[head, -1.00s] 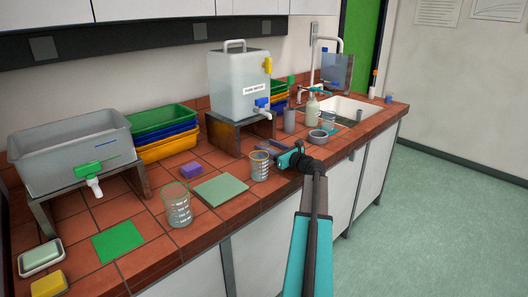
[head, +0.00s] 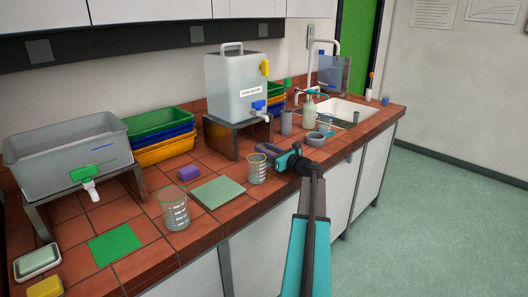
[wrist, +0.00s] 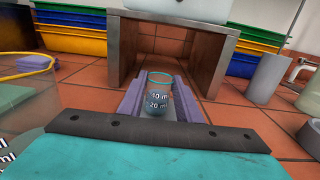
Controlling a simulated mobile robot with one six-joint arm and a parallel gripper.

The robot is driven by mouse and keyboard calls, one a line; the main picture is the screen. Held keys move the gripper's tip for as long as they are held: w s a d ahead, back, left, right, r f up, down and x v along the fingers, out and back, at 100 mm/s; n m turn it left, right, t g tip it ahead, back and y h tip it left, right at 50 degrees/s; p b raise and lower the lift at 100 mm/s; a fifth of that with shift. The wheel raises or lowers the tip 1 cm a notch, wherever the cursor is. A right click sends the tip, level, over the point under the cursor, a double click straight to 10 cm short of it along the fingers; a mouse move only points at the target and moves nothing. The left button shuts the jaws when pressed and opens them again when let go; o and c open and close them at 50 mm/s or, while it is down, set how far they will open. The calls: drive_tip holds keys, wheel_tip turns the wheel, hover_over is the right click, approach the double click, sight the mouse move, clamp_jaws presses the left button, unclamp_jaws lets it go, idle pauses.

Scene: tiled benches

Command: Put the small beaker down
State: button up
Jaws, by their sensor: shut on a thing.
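The small beaker (wrist: 158,98), clear with a teal rim and white 40 ml and 20 ml marks, stands upright between the purple-grey jaws of my gripper (wrist: 160,92) in the wrist view. My gripper is shut on it, low over the red tiles. I cannot tell whether its base touches them. In the head view my gripper (head: 270,151) is over the bench in front of the water container's stand, and the small beaker cannot be made out there. Another beaker (head: 257,169) with an orange rim stands just left of my gripper.
A larger beaker (head: 174,208), a pale green tile (head: 218,193) and a purple sponge (head: 188,172) lie to the left. The dark stand (head: 222,138) is behind. A grey cylinder (wrist: 267,78) and a grey bowl (head: 315,139) are to the right, before the sink (head: 345,112).

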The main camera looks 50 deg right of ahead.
drive_tip(key=shift+s+r, duration=0.2)
drive_tip(key=shift+r, duration=0.25)
wheel_tip(320, 180, up, 6)
drive_tip(key=s+a+b, duration=0.1)
drive_tip(key=s, duration=1.8)
drive_tip(key=shift+s+a+b, duration=0.2)
drive_tip(key=shift+s+b, duration=0.1)
drive_tip(key=shift+b, duration=0.1)
drive_tip(key=shift+s, duration=0.1)
